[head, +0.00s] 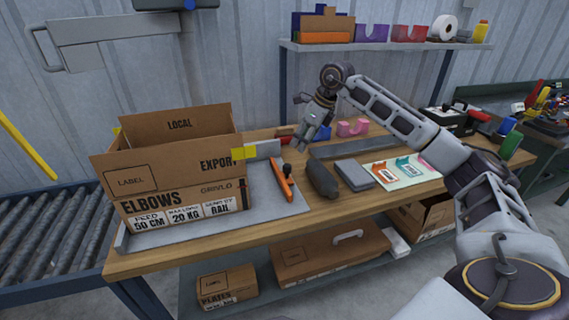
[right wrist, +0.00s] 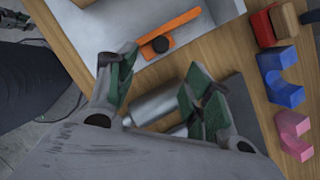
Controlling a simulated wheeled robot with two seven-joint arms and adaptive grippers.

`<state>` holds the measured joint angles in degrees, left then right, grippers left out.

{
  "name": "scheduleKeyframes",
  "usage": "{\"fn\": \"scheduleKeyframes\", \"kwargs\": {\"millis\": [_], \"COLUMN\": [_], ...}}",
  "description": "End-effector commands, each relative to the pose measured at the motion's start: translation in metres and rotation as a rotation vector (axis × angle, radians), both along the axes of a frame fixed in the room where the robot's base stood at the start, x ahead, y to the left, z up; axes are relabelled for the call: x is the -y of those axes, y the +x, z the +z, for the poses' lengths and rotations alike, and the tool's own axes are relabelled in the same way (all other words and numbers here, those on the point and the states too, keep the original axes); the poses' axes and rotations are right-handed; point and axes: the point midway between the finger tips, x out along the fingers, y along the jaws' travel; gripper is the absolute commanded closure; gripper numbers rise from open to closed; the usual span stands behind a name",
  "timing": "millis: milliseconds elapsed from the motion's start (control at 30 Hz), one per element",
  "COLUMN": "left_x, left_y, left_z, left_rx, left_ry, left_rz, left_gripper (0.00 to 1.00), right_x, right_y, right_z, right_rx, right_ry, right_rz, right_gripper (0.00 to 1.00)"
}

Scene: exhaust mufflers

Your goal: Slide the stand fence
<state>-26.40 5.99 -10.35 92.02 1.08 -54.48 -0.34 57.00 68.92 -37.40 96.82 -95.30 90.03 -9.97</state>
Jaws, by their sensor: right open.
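The orange fence (head: 282,180) with a black knob stands on a grey metal stand (head: 262,206) on the workbench, right of the cardboard box. In the right wrist view the orange fence (right wrist: 182,28) lies across the top, beyond the fingers, with its round black knob on the near side. My right gripper (head: 308,128) hangs above the back of the bench in the head view, apart from the fence. In the right wrist view its green-padded fingers (right wrist: 160,88) are spread, with nothing between them touching.
A large open cardboard box (head: 185,170) fills the stand's left part. A dark grey cylinder (head: 321,180) and a grey block (head: 354,175) lie right of the fence. Pink (head: 352,127) and red holders stand behind. Coloured cards (head: 398,170) lie further right. A roller conveyor (head: 55,235) adjoins the left.

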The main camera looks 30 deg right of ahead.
Motion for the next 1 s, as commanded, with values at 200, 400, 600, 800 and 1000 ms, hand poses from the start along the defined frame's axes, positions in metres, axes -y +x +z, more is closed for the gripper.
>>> {"fn": "scheduleKeyframes", "kwargs": {"millis": [200, 400, 600, 800, 1000], "left_x": [0.0, 0.0, 0.001, 0.002, 0.004], "left_y": [0.0, 0.0, 0.001, 0.003, 0.005], "left_z": [0.0, 0.0, 0.001, 0.007, 0.014], "left_rx": [0.0, 0.0, 0.0, -0.003, -0.01], "left_ry": [0.0, 0.0, -0.001, -0.002, -0.004], "left_rz": [0.0, 0.0, 0.0, -0.002, -0.003], "left_gripper": [0.6, 0.6, 0.6, 0.6, 0.6], "right_x": [0.001, 0.001, -0.001, -0.004, -0.009], "right_y": [0.0, 0.0, 0.002, 0.007, 0.015], "right_z": [0.0, 0.0, -0.006, -0.022, -0.046], "right_rx": [-0.001, -0.001, -0.001, -0.002, -0.003], "right_ry": [-0.002, -0.002, -0.002, 0.0, 0.0], "right_rz": [-0.002, -0.001, -0.001, -0.001, -0.001], "right_gripper": [0.49, 0.49, 0.49, 0.49, 0.49]}}
